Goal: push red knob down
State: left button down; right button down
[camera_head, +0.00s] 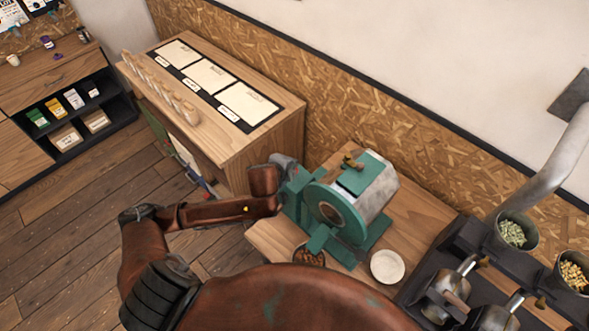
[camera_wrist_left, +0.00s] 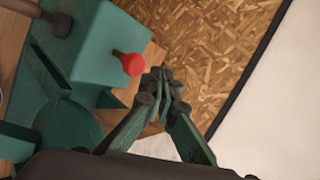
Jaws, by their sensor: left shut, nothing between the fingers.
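The red knob (camera_wrist_left: 130,63) sticks out from the side of a teal machine housing (camera_wrist_left: 95,45) in the left wrist view. In the head view the teal and silver roaster (camera_head: 345,200) stands on a wooden table, and the knob is hidden. My left gripper (camera_wrist_left: 166,84) is shut and empty, with its fingertips just right of the knob in the left wrist view. A small gap shows between them in the picture; I cannot tell whether they touch. In the head view my left arm reaches the roaster's left side. My right gripper is not in view.
A white bowl (camera_head: 387,266) sits right of the roaster, and a container of brown beans (camera_head: 309,255) is in front of it. A wooden cabinet (camera_head: 245,150) with papers stands behind left. A dark rack (camera_head: 480,245) with bean cups is at right. A chipboard wall (camera_head: 420,140) is close behind.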

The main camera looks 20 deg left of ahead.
pick_arm(q)
jog(key=shift+f, duration=0.15)
dwell(0.3)
jog(key=shift+f+b, duration=0.95)
jog(key=shift+f, duration=1.1)
notch_tip(320, 180, up, 8)
jog(key=p, duration=0.9)
